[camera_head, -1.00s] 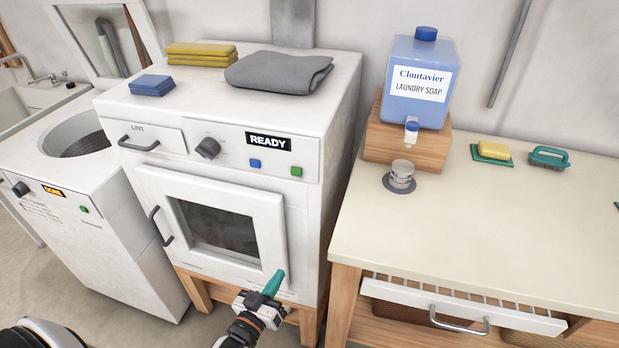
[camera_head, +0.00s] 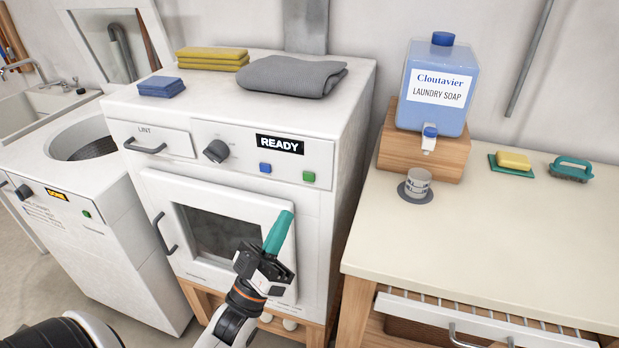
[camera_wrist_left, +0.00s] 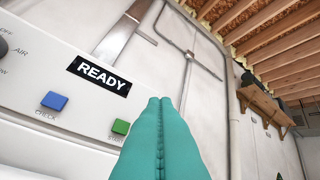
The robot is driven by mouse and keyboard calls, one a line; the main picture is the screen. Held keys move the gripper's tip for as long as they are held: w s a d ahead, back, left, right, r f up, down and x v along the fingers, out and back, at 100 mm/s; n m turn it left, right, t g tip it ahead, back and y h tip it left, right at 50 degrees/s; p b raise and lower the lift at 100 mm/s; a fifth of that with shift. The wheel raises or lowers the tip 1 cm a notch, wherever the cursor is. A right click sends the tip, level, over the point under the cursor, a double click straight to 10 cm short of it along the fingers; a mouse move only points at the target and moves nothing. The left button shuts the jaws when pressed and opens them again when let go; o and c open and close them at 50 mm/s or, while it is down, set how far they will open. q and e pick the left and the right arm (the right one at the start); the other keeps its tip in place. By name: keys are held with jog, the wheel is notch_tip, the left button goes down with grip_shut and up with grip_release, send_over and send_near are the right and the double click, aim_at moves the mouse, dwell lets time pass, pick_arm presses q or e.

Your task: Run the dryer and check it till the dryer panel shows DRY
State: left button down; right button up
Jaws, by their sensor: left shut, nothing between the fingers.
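The white dryer (camera_head: 322,220) stands in the middle of the head view, its door (camera_head: 217,230) shut. Its panel (camera_head: 280,144) reads READY, and the same word shows on the panel in the left wrist view (camera_wrist_left: 100,75). Below the panel are a blue button (camera_head: 265,168), marked CHECK in the left wrist view (camera_wrist_left: 54,101), and a green button (camera_head: 308,176). A dark knob (camera_head: 215,151) sits left of the panel. My left gripper (camera_head: 279,226) has its teal fingers shut and empty, in front of the door and below the green button, apart from it. My right gripper is out of view.
A washer (camera_head: 85,215) stands at the left. On the dryer top lie a blue cloth stack (camera_head: 161,87), yellow cloths (camera_head: 212,57) and a grey cloth (camera_head: 292,76). A counter (camera_head: 490,235) at the right holds a soap dispenser (camera_head: 437,85) and a cup (camera_head: 418,183).

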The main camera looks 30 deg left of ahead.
aim_at(309, 177)
pick_arm(q)
jog(key=shift+w, duration=0.1)
jog(key=shift+w+a+b, duration=0.3)
jog(key=shift+w+a, duration=0.05)
jog(key=shift+w, duration=1.05)
jog(key=shift+w+a+b, duration=0.25)
jog(key=shift+w+a, duration=0.1)
jog(key=shift+w, duration=1.1)
jog(key=shift+w+a+b, duration=0.3)
jog(key=shift+w+a, duration=0.05)
jog(key=shift+w, duration=1.05)
jog(key=shift+w+a+y, duration=0.1)
jog(key=shift+w+y, duration=0.2)
jog(key=shift+w, duration=0.1)
